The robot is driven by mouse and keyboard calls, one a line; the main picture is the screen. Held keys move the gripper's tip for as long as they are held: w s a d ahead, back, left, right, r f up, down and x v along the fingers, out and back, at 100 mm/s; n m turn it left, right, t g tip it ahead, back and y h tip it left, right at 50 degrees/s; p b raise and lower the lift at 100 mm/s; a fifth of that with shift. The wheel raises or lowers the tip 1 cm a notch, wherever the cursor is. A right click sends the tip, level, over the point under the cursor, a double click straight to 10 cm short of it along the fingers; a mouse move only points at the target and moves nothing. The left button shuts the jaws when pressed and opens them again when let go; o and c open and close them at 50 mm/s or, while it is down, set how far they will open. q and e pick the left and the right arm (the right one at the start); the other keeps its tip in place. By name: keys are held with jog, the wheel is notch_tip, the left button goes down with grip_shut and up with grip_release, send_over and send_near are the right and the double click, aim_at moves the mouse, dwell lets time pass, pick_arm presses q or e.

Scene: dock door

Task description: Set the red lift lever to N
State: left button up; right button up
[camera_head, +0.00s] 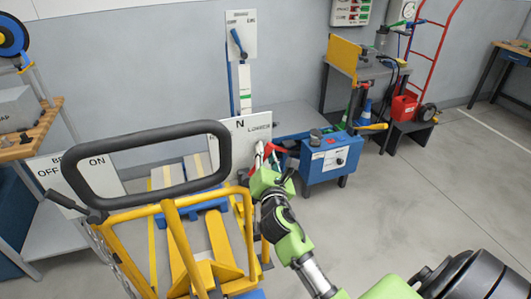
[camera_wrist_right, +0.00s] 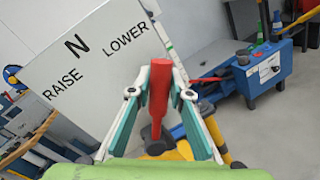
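The red lift lever (camera_wrist_right: 157,105) stands between the two fingers of my right gripper (camera_wrist_right: 160,82) in the right wrist view. The fingers lean inward and their tips meet the lever's sides, so the gripper looks shut on it. A white placard (camera_wrist_right: 95,75) behind reads RAISE at left, N in the middle and LOWER at right. The lever's top lies to the right of N, near the LOWER end. In the head view the lever (camera_head: 267,151) shows in small part beside the placard (camera_head: 228,135), mostly hidden by my right gripper (camera_head: 269,168). My left gripper is not in view.
A black loop handle (camera_head: 150,140) on a yellow frame (camera_head: 180,240) stands left of my right arm. An ON/OFF placard (camera_head: 75,180) is at left. A blue box (camera_head: 330,158) stands close behind and right of my gripper. The floor at right is clear.

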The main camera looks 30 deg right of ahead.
aim_at(244, 142)
grip_shut()
jog(key=shift+w+a+r+n+t+p, duration=0.15)
jog(key=shift+a+r+n+p, duration=0.2)
jog(key=shift+a+n, duration=0.3)
jog(key=shift+w+a+r+n+t+p, duration=0.15)
jog(key=shift+a+r+n+p, duration=0.3)
jog(key=shift+n, duration=0.3)
jog(key=n, duration=0.1)
jog(key=a+n, duration=0.1)
jog(key=a, duration=0.1)
jog(key=shift+w+a+r+n+t+p, duration=0.1)
jog(key=shift+w+a+n+t+p, duration=0.05)
jog(key=shift+w+n+t+p, duration=0.2)
jog(key=shift+a+n+t, duration=0.25)
jog(key=shift+a+n, duration=0.4)
jog(key=shift+n, duration=0.2)
jog(key=shift+o, duration=2.3)
grip_release()
